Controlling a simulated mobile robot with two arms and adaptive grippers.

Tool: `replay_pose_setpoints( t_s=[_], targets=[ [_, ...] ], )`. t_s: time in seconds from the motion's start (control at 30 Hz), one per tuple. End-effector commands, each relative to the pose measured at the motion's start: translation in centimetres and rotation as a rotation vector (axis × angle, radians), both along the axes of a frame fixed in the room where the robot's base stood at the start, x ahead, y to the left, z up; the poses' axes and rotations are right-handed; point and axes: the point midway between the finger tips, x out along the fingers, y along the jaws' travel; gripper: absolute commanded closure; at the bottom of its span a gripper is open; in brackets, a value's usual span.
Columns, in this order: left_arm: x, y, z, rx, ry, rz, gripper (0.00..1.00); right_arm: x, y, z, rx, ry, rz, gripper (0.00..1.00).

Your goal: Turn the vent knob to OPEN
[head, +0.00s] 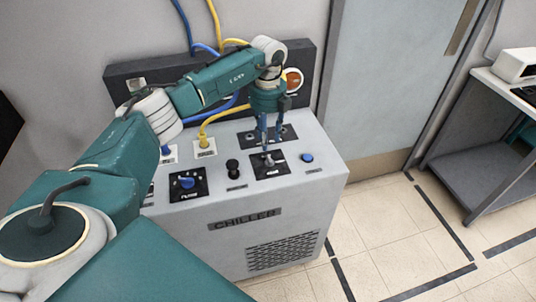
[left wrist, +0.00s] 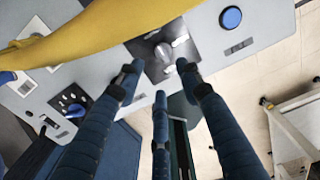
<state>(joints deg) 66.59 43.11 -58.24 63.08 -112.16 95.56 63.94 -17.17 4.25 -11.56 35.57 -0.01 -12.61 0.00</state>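A chiller cabinet (head: 225,196) stands ahead with several controls on its top. A grey knob (head: 268,160) sits on a black plate at the right of the top; in the left wrist view the knob (left wrist: 163,51) is just past the fingertips. A blue knob (head: 187,183) sits on another black plate to the left. The plate labels are too small to read surely, so I cannot tell which is the vent knob. My left gripper (head: 268,138) points down over the grey knob's plate. Its fingers (left wrist: 158,75) are apart and empty. My right gripper is not in view.
A blue button (head: 307,158) is right of the grey knob, and a black knob (head: 232,167) left of it. A yellow cable (head: 217,116) rises from the top. A door (head: 375,85) and a side table (head: 475,150) stand to the right over clear floor.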

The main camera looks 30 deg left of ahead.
Motion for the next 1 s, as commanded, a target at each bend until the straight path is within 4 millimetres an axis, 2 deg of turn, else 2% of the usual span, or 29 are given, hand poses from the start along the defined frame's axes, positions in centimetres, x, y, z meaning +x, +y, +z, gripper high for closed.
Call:
replay_pose_setpoints(
  t_s=[0.2,0.4,0.6,0.87,1.0],
  targets=[
    [-0.1,-0.1,-4.2,-0.002,0.003,-0.002,0.64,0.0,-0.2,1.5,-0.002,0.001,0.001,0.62],
    [0.0,-0.2,-7.3,-0.003,0.001,-0.003,0.64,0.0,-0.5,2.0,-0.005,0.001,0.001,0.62],
    [0.0,-0.2,-8.6,-0.003,-0.001,-0.004,0.64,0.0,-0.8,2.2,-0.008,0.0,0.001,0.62],
    [0.0,-0.2,-8.8,-0.003,-0.002,-0.004,0.64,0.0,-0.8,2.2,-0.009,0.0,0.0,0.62],
    [0.0,-0.2,-8.7,-0.003,-0.002,-0.005,0.91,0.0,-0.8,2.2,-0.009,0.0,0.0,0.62]
  ],
)
